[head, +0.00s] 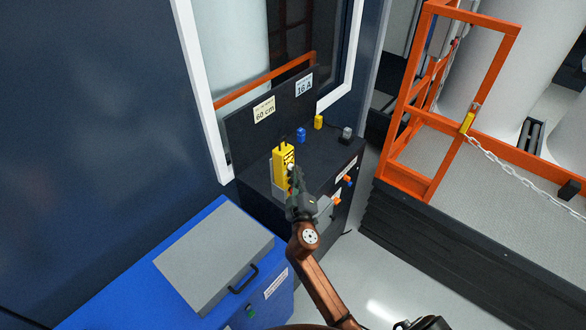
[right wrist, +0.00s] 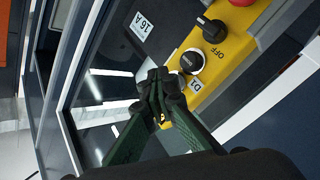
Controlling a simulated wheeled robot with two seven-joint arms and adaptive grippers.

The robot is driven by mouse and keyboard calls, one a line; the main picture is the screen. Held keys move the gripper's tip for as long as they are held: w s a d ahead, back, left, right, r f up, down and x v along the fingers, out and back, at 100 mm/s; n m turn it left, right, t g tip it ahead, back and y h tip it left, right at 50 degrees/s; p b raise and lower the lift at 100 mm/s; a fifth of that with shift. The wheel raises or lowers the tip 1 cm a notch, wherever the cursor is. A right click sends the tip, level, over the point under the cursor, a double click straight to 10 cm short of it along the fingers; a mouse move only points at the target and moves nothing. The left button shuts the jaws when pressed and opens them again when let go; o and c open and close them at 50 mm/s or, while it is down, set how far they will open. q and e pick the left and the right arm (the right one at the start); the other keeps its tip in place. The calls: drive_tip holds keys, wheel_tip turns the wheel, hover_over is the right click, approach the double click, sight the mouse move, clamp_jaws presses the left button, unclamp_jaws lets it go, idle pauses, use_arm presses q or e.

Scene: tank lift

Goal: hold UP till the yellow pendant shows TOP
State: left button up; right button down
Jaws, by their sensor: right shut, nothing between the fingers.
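The yellow pendant (head: 279,163) stands upright on the dark console, with black markings on its face. In the right wrist view the pendant (right wrist: 236,48) runs diagonally, with a red button at the top edge, a black knob (right wrist: 210,28), and a pale-ringed dark button (right wrist: 192,62) beside a small white label. My right gripper (head: 292,172) is shut and empty, its tips at the pendant's front. In the right wrist view its fingertips (right wrist: 160,76) are close to the ringed button; I cannot tell whether they touch it. No TOP reading is legible. My left gripper is not in view.
The dark console (head: 318,155) carries blue, yellow and grey connectors and signs reading 60 cm and 16 A. A blue cabinet with a grey lid (head: 215,258) stands in front at left. An orange railing (head: 410,105) with a chain is at right. Grey floor shows between.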

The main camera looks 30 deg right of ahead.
drive_tip(key=shift+s+d, duration=0.3)
drive_tip(key=shift+s, duration=0.4)
drive_tip(key=shift+s+d, duration=0.3)
drive_tip(key=shift+s, duration=0.5)
drive_tip(key=shift+s+d, duration=0.35)
drive_tip(key=shift+s, duration=0.4)
drive_tip(key=shift+s+d, duration=0.3)
drive_tip(key=shift+s, duration=0.5)
drive_tip(key=shift+d, duration=0.1)
